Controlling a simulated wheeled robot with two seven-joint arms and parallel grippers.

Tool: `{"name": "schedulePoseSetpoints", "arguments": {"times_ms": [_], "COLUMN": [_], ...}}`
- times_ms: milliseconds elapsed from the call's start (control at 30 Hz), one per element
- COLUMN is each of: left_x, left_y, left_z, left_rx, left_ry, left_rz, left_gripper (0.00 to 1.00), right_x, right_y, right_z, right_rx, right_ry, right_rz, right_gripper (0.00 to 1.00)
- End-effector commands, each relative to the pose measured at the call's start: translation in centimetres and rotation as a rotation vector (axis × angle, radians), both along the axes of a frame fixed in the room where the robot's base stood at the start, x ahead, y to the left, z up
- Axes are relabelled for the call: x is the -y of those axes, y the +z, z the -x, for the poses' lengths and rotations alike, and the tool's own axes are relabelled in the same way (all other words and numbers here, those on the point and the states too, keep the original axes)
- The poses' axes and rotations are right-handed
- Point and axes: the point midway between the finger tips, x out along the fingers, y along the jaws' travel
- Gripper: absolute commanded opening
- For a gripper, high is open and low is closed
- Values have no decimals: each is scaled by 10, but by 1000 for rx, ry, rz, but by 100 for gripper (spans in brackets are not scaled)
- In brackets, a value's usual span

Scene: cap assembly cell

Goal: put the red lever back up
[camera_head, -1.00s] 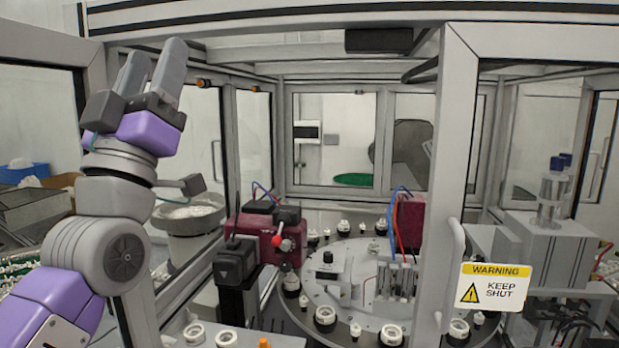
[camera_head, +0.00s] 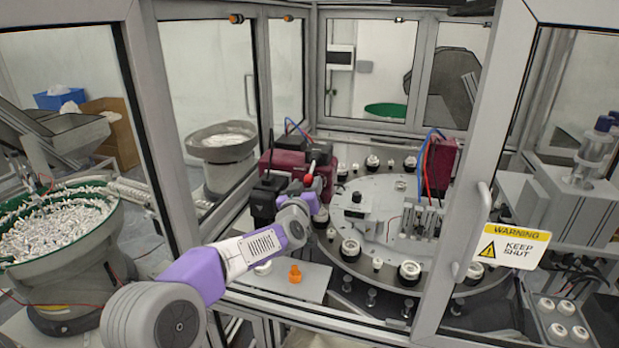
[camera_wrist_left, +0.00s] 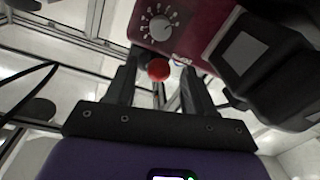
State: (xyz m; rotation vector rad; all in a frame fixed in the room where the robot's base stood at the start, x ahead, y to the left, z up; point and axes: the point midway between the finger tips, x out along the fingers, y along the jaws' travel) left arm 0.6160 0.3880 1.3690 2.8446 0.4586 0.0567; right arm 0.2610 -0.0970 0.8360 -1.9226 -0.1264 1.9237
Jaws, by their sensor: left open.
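The red lever's round knob (camera_head: 308,179) shows at the front of the dark red machine (camera_head: 284,163) in the head view. In the left wrist view the red knob (camera_wrist_left: 159,69) sits between the two dark fingers of my left gripper (camera_wrist_left: 161,76). The fingers are open, one on each side of the knob; I cannot tell whether either touches it. In the head view my left gripper (camera_head: 309,187) reaches into the cell, just below the knob. Most of the lever's rod is hidden, and its tilt is unclear. My right gripper is not in view.
A black box (camera_head: 265,196) stands close left of the lever. The round indexing table (camera_head: 384,216) with several fixtures lies to the right. The door frame with its warning sign (camera_head: 512,246) stands at the right front. An orange part (camera_head: 295,274) sits on the front plate.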

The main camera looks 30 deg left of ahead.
Motion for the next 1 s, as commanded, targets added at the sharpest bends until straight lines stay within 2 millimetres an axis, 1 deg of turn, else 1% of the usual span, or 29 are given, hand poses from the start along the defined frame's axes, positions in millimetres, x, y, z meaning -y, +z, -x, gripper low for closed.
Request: {"name": "schedulePoseSetpoints", "arguments": {"times_ms": [33, 100, 200, 333, 567, 600, 667, 933, 1000], "left_x": [-2, -4, -7, -8, -9, -9, -9, -9, -9], "left_y": [1, 2, 2, 1, 1, 1, 1, 1, 1], "left_z": [-7, -15, -23, -27, -28, -28, -28, -28, -28], "left_rx": [-1, 0, 2, 1, 2, 2, 2, 2, 2], "left_ry": [0, -1, 0, -2, -1, -1, -1, -1, -1], "left_rz": [0, 0, 0, 0, -2, -2, -1, -1, -1], "left_gripper": [54, 54, 54, 54, 54, 50, 41, 0, 0], "right_x": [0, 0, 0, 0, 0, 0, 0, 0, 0], "right_y": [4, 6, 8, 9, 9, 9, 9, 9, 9], "right_z": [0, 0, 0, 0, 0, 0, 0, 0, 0], "right_rx": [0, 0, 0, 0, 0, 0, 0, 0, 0], "right_ry": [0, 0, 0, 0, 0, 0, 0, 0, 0], "right_rz": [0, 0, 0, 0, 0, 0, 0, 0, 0], "right_gripper": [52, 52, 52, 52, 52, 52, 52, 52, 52]}}
